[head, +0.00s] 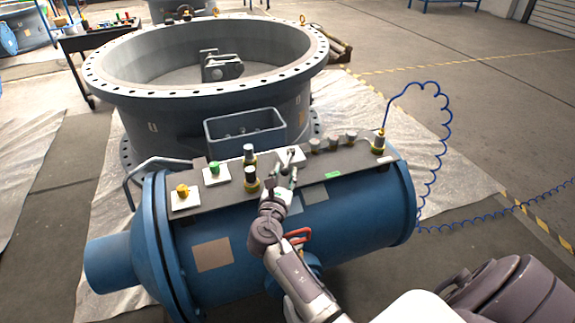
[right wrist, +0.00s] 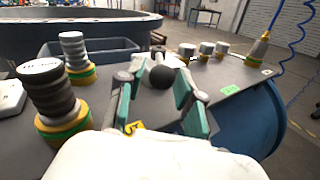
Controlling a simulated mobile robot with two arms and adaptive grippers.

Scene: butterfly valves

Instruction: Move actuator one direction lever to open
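The blue cylindrical actuator (head: 340,225) lies across the head view with a grey top plate (head: 325,163). A direction lever on a white base (head: 290,157) stands on that plate, partly hidden behind my right gripper (head: 284,180). In the right wrist view the lever's dark ball knob (right wrist: 162,76) shows between and just beyond the green-padded fingers of my right gripper (right wrist: 160,98). The fingers are apart and appear not to touch the knob. Which way the lever is set is hard to tell. My left gripper is not in view.
Ribbed black-and-white fittings (head: 250,177) stand just left of my right gripper. A green button (head: 214,168) and a yellow button (head: 182,190) sit farther left. Short fittings (head: 333,141) and a coiled blue hose (head: 447,120) are to the right. A large flanged valve ring (head: 130,90) stands behind.

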